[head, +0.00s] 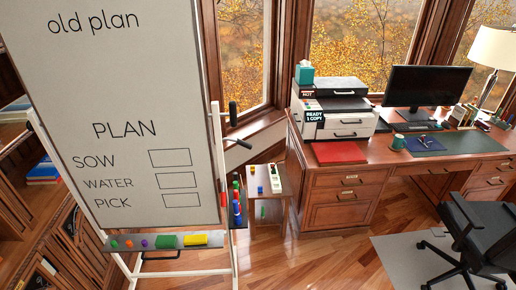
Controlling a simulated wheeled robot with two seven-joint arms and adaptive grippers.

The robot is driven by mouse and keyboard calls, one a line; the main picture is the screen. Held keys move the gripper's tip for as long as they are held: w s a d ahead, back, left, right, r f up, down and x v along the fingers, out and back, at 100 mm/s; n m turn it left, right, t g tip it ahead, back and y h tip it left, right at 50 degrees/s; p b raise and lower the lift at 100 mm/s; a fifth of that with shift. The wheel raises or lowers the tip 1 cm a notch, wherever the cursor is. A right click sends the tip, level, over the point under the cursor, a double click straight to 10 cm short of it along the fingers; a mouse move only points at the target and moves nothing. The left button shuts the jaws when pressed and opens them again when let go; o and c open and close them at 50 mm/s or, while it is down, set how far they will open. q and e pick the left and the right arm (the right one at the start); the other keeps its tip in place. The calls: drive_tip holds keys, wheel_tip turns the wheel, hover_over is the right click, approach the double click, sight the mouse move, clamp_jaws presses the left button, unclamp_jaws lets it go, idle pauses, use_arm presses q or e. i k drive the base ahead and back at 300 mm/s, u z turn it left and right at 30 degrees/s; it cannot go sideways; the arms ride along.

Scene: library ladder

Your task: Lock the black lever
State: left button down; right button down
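A whiteboard (120,150) on a white wheeled frame (216,150) stands at the left, reading "old plan" and "PLAN" with SOW, WATER, PICK and empty boxes. A black upright handle (233,113) sticks out by the frame's right post. A thinner black lever (238,142) slants down to the right just below it. I cannot tell which of the two the task means, nor whether either is locked. Neither of my grippers is in view.
The board's tray (220,239) holds coloured magnets, a green block and a yellow block (202,239). A small side table (268,196) stands right of the frame. A desk (345,185) with printer (335,107) and an office chair (475,235) are at right. Wooden floor is open in front.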

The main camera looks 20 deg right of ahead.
sight(239, 141)
drive_tip(key=z, duration=0.75)
drive_tip(key=i, duration=0.55)
drive_tip(key=u, duration=0.85)
